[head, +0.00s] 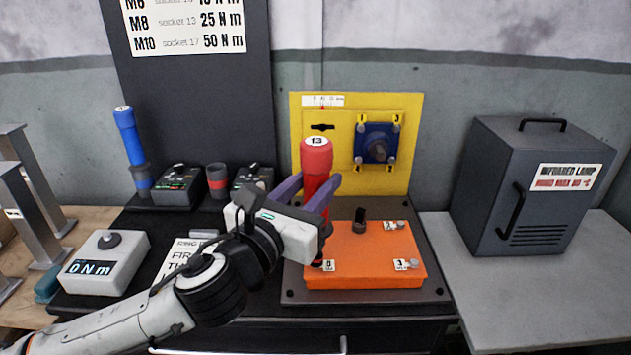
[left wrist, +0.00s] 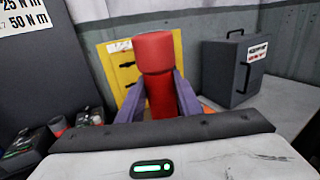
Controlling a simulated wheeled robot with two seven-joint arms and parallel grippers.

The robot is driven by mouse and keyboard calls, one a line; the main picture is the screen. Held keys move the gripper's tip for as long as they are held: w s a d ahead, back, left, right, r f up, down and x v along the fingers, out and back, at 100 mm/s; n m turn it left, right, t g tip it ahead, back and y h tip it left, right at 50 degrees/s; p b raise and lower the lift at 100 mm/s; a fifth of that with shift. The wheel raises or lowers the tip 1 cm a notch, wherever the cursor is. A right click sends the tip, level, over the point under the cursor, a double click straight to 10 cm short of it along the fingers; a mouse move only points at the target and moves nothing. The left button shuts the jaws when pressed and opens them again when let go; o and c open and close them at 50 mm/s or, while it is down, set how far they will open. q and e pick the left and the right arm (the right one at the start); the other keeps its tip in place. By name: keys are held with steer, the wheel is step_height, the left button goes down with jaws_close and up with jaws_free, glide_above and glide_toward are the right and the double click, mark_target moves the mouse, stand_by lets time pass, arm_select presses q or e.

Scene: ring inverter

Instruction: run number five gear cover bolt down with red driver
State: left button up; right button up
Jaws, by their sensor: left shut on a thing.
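The red driver (head: 317,158), marked 13 on its top, stands upright in my left gripper (head: 308,192). The gripper's purple fingers are shut around its body. In the left wrist view the red driver (left wrist: 154,75) fills the middle between the fingers. Its lower end is over the left side of the orange gear cover (head: 360,262), near a label that seems to read 5 or 8. Whether the driver's tip touches a bolt is hidden by the gripper. Other labelled corners show at the cover's right side. My right gripper is not in view.
A blue driver (head: 128,138) stands in a holder at the left, beside an empty red-rimmed holder (head: 217,181). A grey meter (head: 105,262) reads 0 N m. A yellow panel (head: 415,150) stands behind the cover. A dark infrared lamp box (head: 505,190) stands right.

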mark_target(309, 171)
arm_select(q)
steer(key=shift+f+b, duration=0.5)
steer(key=shift+f, duration=0.35)
stand_by(0.5)
steer(key=shift+f+p, duration=0.2)
steer(key=shift+p, duration=0.1)
stand_by(1.4)
steer(key=shift+r, duration=0.1)
steer(key=shift+r+p, duration=1.4)
steer(key=shift+p, duration=0.05)
steer(key=shift+r, duration=1.35)
steer(key=shift+f, duration=0.1)
